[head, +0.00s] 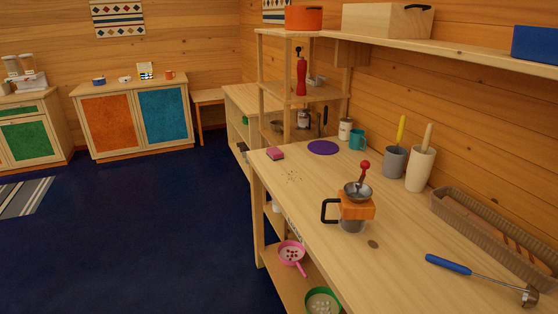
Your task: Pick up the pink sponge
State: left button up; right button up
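The pink sponge (275,154) lies on the wooden worktop (400,262), near its far left corner. It is small, with a darker pink side facing me. Nothing covers it. Some small dark crumbs lie on the worktop just in front of it. Neither of my grippers shows in the head view.
An orange coffee grinder (356,207) with a black handle stands mid-worktop. Behind the sponge are a purple round mat (323,147) and a teal mug (357,139). Utensil holders (395,161), a long basket (490,225) and a blue-handled ladle (449,264) lie rightward.

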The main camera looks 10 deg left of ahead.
aim_at(274, 153)
jog(key=i+j+z, duration=0.15)
jog(key=z, duration=0.2)
jog(key=i+j+z, duration=0.1)
jog(key=z, duration=0.25)
jog(key=i+j+z, duration=0.1)
jog(key=j, duration=0.35)
jog(key=i+j+z, duration=0.1)
jog(key=j, duration=0.35)
jog(key=i+j+z, duration=0.1)
jog(key=j, duration=0.35)
jog(key=i+j, duration=0.2)
jog(key=j, duration=0.25)
jog(key=i+j+z, duration=0.15)
jog(key=j, duration=0.3)
